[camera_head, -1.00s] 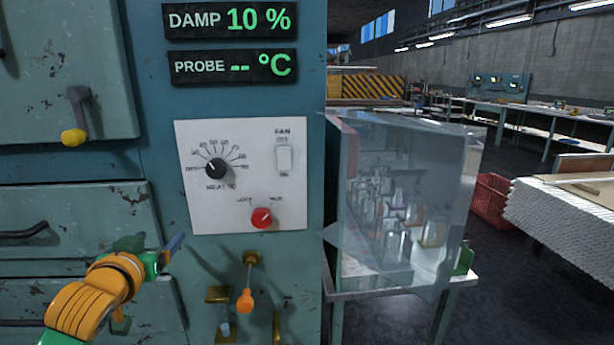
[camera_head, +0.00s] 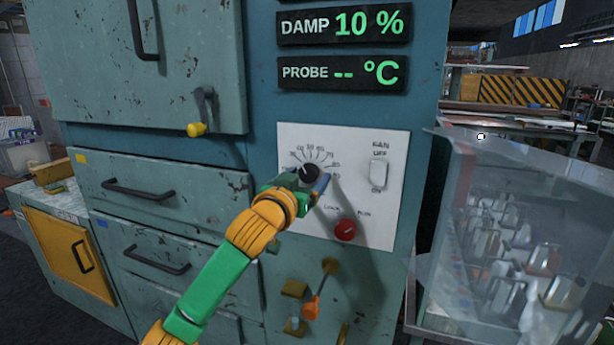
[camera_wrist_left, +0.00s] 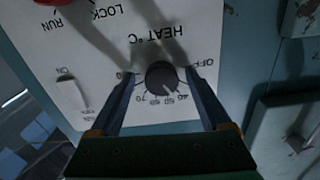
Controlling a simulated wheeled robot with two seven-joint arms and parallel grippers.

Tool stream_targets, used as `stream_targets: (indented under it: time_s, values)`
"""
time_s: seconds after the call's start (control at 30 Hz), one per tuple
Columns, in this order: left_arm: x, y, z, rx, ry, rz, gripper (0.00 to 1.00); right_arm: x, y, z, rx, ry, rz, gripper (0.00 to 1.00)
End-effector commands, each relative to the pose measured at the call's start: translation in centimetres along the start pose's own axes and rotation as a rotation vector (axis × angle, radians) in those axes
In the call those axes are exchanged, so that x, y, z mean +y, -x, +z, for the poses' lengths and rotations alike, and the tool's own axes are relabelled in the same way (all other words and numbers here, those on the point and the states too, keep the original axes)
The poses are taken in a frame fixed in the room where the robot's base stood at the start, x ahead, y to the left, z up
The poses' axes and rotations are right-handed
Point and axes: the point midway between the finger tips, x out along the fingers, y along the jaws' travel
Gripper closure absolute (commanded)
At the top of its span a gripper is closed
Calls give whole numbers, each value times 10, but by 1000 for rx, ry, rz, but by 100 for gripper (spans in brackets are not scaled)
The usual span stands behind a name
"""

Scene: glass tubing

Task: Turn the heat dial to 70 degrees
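The black heat dial (camera_head: 308,173) sits at the left of a white control panel (camera_head: 372,215). My left gripper (camera_head: 304,184) reaches it from the lower left. In the left wrist view, the panel appears upside down, and the dial (camera_wrist_left: 161,76) lies between the two blue fingers of the left gripper (camera_wrist_left: 161,78). The fingers are open, with a small gap visible on each side of the dial. The dial's white mark points to the lower right there, roughly toward the 40–50 marks; the exact reading is unclear. My right gripper is not in view.
A red lock/run knob (camera_head: 345,230) and a white fan switch (camera_head: 379,174) share the panel. Below hangs an orange-tipped lever (camera_head: 312,305). A yellow-tipped handle (camera_head: 197,129) is at upper left. The displays read damp 10 % (camera_head: 343,25) and a blank probe value (camera_head: 342,73).

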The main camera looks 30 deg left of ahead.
Motion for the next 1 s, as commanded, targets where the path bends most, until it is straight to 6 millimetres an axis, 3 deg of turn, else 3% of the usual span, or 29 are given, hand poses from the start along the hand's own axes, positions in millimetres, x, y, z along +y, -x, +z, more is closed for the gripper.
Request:
stream_targets:
  time_s: [0.03,0.2,0.3,0.67,1.0]
  values:
    - [0,0,0,0,0,0,32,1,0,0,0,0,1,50]
    - [0,0,0,0,0,0,78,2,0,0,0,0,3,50]
    - [0,0,0,0,0,-1,100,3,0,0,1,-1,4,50]
    - [-1,0,-2,0,-76,-1,100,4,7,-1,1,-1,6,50]
    - [-1,0,-4,-2,-354,0,100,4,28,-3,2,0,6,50]
